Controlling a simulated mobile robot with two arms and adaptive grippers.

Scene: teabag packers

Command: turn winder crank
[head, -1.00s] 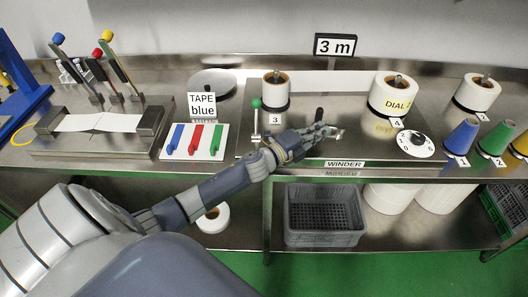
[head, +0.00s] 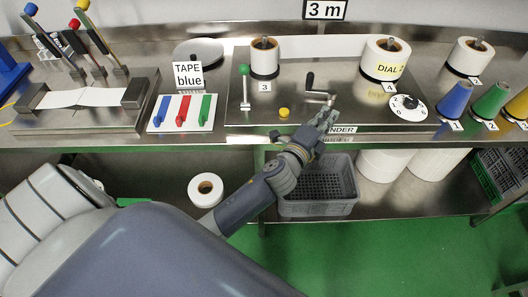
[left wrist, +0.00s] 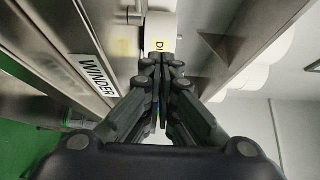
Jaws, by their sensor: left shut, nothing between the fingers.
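The winder crank stands on the steel winder plate (head: 360,112), with an upright black handle (head: 310,82) and a short metal arm (head: 318,94) reaching right. My left gripper (head: 328,116) is shut and empty at the plate's front edge, just in front of the crank and apart from the black handle. Its arm partly covers the WINDER label (head: 344,129). In the left wrist view, the shut fingers (left wrist: 160,62) point along the plate past the WINDER label (left wrist: 97,75), and the crank is not clearly seen. My right gripper is not in view.
A green-knobbed lever (head: 244,88) and a yellow button (head: 284,112) lie left of the crank. A white dial (head: 407,107) is to its right, with paper rolls (head: 264,58) behind. A grey crate (head: 318,208) sits on the lower shelf below.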

